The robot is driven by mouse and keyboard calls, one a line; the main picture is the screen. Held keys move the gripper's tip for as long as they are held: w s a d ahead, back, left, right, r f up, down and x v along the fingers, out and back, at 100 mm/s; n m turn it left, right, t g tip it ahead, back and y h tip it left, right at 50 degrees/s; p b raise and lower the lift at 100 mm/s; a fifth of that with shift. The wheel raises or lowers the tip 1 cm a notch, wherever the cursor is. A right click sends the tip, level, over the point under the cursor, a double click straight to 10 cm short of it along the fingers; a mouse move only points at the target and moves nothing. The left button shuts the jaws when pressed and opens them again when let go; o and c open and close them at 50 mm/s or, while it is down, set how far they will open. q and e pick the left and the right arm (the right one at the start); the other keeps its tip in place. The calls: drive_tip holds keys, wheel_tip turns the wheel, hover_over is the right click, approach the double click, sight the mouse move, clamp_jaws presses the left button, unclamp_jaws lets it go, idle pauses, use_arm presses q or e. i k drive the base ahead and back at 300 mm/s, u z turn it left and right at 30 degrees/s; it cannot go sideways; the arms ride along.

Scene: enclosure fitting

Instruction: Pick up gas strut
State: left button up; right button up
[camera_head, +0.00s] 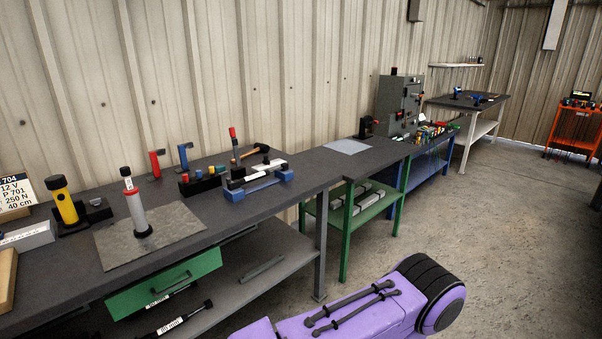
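A dark rod (185,319) with a white label lies on the grey lower shelf at the bottom left, below the green drawer. It looks like a gas strut, but its label is too small to read surely. Two more dark rods (354,308) with thicker ends lie along a purple body at the bottom centre; I cannot tell whether they are struts. A sign (16,190) at the left edge reads 704, 12 V, P 701, 250 N, 40 cm. Neither of my grippers shows in the head view.
The dark workbench (270,212) carries a yellow torch (65,203), an upright white and red cylinder (136,212) on a grey mat (106,249), and a blue holder (259,187). A green drawer (140,294) hangs below. Concrete floor is clear at right.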

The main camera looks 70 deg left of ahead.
sight(237, 183)
drive_tip(key=u, duration=0.2)
drive_tip(key=i, duration=0.95)
drive_tip(key=u, duration=1.2)
drive_tip(key=i, duration=0.8)
drive_tip(key=u, duration=0.95)
